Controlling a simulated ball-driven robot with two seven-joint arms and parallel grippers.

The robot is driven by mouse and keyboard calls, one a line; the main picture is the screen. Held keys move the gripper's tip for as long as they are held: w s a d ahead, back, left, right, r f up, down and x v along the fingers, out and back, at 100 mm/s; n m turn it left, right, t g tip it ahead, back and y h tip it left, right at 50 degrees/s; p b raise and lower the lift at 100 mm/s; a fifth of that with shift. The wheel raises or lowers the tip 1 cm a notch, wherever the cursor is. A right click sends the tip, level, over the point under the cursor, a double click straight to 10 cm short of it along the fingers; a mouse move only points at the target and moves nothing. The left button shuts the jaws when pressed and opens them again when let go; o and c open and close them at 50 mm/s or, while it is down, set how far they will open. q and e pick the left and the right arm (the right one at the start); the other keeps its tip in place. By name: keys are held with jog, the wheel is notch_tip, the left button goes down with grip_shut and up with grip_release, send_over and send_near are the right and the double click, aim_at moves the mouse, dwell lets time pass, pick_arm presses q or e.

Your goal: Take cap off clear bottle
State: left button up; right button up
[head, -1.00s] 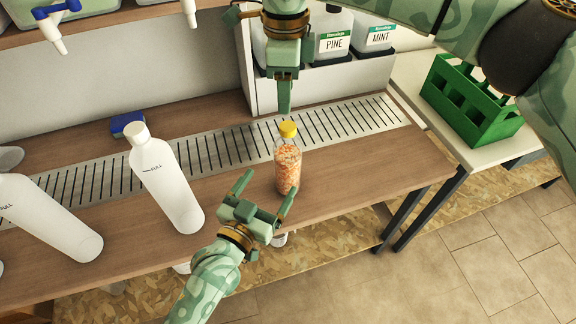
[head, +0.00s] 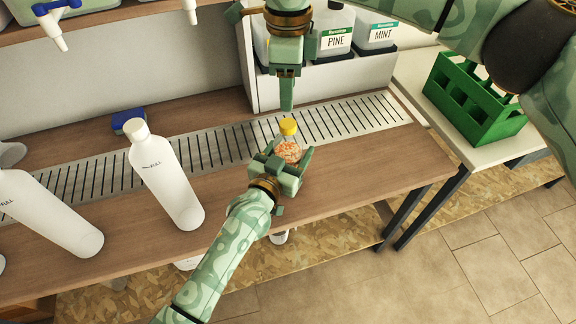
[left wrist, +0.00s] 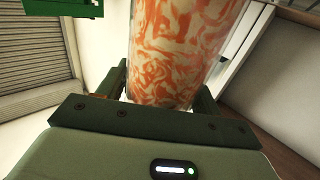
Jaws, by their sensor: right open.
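The left hand hides the bottle's lower part.
White bottles (head: 167,180) stand at the left of the counter (head: 370,176). Labelled drums (head: 334,38) stand at the back. A green crate (head: 475,98) is on the right-hand table.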

aim_at(288, 123)
pick_arm(q)
jog(key=c, duration=1)
grip_shut()
pick_arm(e)
jog(key=shift+f, duration=0.15)
jog(key=m, duration=0.4)
jog(key=shift+a+m, duration=0.1)
jog(key=shift+m, duration=0.2)
jog(key=m, duration=0.5)
jog(key=shift+m, duration=0.4)
jog(key=m, duration=1.2)
jog(key=shift+m, duration=0.4)
jog(key=m, duration=0.5)
jog(key=shift+m, duration=0.4)
jog(key=m, duration=0.5)
jog(key=shift+m, duration=0.4)
jog(key=m, duration=0.5)
jog(key=shift+m, duration=0.3)
notch_tip(288, 123, down, 8)
jog(key=shift+r, duration=0.1)
